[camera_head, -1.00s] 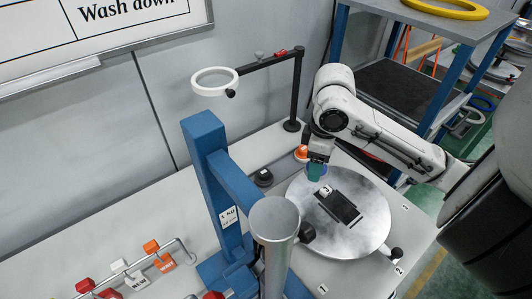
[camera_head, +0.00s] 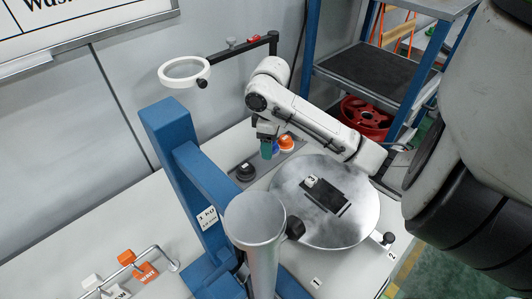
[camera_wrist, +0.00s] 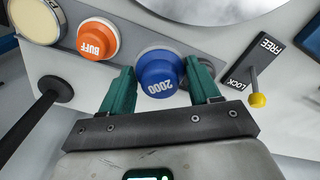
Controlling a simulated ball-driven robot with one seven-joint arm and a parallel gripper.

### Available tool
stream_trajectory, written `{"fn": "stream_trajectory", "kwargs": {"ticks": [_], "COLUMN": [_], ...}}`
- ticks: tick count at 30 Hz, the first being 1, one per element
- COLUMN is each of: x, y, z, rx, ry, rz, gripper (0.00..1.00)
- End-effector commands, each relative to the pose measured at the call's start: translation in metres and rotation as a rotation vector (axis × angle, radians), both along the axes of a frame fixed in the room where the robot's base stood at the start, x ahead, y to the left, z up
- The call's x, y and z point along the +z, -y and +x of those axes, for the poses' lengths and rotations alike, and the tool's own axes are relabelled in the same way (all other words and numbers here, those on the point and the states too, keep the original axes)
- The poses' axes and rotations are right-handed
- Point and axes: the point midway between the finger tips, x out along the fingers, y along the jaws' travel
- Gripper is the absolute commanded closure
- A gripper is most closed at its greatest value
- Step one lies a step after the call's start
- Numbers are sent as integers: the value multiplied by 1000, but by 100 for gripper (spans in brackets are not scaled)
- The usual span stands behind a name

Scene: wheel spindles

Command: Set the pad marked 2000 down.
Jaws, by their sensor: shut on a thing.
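The blue pad marked 2000 (camera_wrist: 160,76) sits between the green fingers of my gripper (camera_wrist: 162,92) in the wrist view. My gripper is shut on it. In the head view my gripper (camera_head: 268,147) holds the blue pad (camera_head: 276,149) at the grey strip beyond the round metal plate, close beside the orange pad (camera_head: 286,142). The orange pad is marked BUFF (camera_wrist: 97,38) and stands on the grey strip (camera_wrist: 125,42). I cannot tell whether the blue pad's underside touches the strip.
The round metal plate (camera_head: 360,221) carries a dark block with a tag 3. A black round piece (camera_head: 245,172) is left of my gripper. A yellow-tipped lever (camera_wrist: 257,98) stands by a FREE/LOCK label. A blue post (camera_head: 175,155) and ring lamp (camera_head: 184,69) stand to the left.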

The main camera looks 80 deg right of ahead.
Motion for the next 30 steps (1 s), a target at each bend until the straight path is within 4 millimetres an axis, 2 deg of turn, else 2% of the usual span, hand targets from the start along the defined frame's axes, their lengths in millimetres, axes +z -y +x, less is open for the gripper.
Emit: {"fn": "stream_trajectory", "kwargs": {"ticks": [1,8,14,18,29,30], "x": [-10,-20,-46,-54,-59,-57], "y": [2,11,12,14,13,13], "z": [4,12,15,14,14,14], "rx": [0,1,-2,1,1,1], "ry": [-1,0,0,-2,-1,-1], "rz": [5,0,5,0,1,0], "gripper": [72,72,72,72,72,35]}}
